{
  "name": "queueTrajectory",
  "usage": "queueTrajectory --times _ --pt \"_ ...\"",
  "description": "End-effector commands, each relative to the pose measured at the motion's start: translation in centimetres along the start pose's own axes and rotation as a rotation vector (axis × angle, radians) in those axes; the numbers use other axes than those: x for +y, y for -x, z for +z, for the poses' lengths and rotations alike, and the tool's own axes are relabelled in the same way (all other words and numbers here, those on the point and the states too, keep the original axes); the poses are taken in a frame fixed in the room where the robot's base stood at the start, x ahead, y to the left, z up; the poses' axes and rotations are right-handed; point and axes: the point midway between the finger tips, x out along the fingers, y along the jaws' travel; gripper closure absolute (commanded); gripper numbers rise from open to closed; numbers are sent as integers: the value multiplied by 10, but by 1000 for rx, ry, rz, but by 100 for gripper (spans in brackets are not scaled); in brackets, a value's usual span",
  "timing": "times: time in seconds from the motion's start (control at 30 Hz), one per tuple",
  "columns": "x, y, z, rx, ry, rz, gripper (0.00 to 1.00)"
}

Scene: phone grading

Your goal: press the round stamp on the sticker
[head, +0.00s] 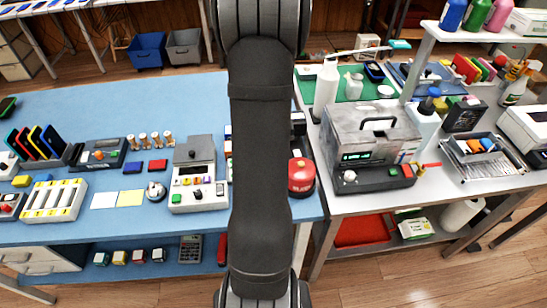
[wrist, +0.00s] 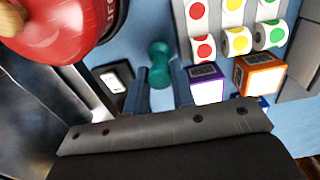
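My gripper (wrist: 160,77) shows in the wrist view, its two grey-blue fingers on either side of a green round stamp (wrist: 160,50). The green fills the gap between the fingers, so the gripper looks shut on it. The stamp has a narrow waist and a rounded far end. Left of the fingers lies a dark device like a phone (wrist: 127,72) with a white label, perhaps the sticker (wrist: 112,82). It is apart from the stamp. In the head view my arm hides the gripper, stamp and device.
A large red round object (wrist: 60,28) stands close at the upper left; it also shows in the head view (head: 301,176). Right of the fingers stand a purple box (wrist: 206,84) and an orange box (wrist: 259,74), below rolls of coloured dots (wrist: 237,41).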

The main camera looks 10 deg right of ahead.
Motion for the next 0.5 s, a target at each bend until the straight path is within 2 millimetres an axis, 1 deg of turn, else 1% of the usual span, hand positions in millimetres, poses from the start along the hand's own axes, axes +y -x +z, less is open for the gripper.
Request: queueTrajectory --times 0.03,0.07,0.27,0.5 --pt "0 0 0 0 0 0 91" --pt "0 0 0 0 0 0 97" --pt "0 4 0 1 0 0 98" --pt "0 23 0 1 0 0 98"
